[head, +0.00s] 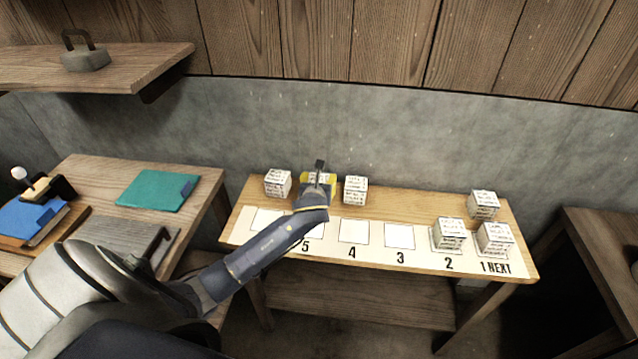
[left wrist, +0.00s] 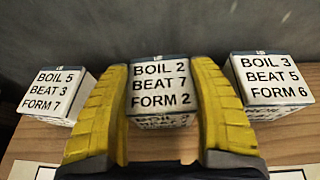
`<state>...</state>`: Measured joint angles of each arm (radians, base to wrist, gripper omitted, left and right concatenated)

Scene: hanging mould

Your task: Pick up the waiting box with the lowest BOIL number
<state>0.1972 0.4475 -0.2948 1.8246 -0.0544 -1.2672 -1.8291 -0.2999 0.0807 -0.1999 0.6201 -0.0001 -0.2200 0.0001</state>
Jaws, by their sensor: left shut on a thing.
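My left gripper (head: 318,182) is at the back edge of the bench, shut on the middle white box (left wrist: 160,88), which reads BOIL 2, BEAT 7, FORM 2. The yellow fingers (left wrist: 160,115) lie along its two sides. I cannot tell whether it is lifted. To its left is a box (left wrist: 57,92) reading BOIL 5, BEAT 3, FORM 7, also in the head view (head: 278,183). To its right is a box (left wrist: 270,82) reading BOIL 3, BEAT 5, FORM 6, also in the head view (head: 355,190). My right gripper is not in view.
A white strip (head: 375,258) with numbered squares runs along the bench front. Boxes stand on square 2 (head: 449,234) and square 1 NEXT (head: 495,239); another box (head: 483,204) stands behind. Squares 3, 4 and 5 look empty. A side table (head: 195,195) stands left.

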